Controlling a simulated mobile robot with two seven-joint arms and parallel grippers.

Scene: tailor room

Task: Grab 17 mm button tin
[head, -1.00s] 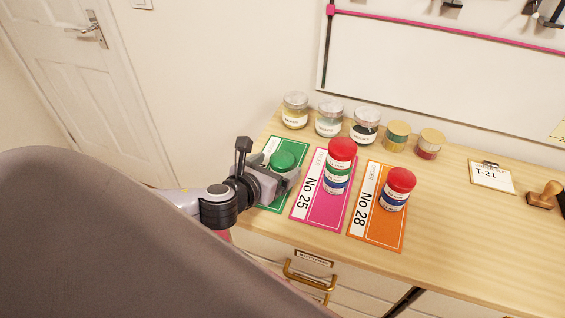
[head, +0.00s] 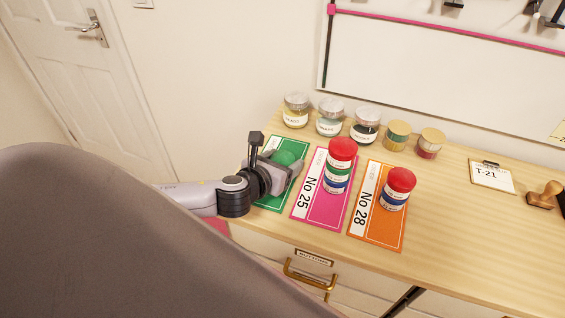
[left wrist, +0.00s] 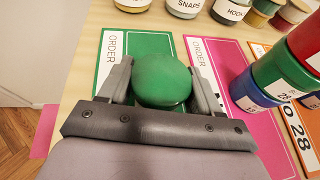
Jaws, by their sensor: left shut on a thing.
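A round tin with a green lid (head: 289,157) is over the green order card (head: 272,203) at the left of the worktop. My left gripper (left wrist: 163,88) is shut on this green tin, with one finger on each side, as the left wrist view shows. The tin's label and size are hidden, and I cannot tell whether its base touches the card. A stack of tins with a red top (head: 341,150) stands on the pink No 25 card (head: 312,211). A shorter red-topped stack (head: 401,181) stands on the orange No 28 card (head: 377,233). My right gripper is out of view.
Glass jars (head: 330,117) and two small wooden-lidded jars (head: 397,135) line the back by the wall. A T-21 clipboard (head: 493,176) and a wooden stamp (head: 545,195) lie to the right. The worktop (head: 465,240) is clear at front right. A drawer (head: 312,272) is below.

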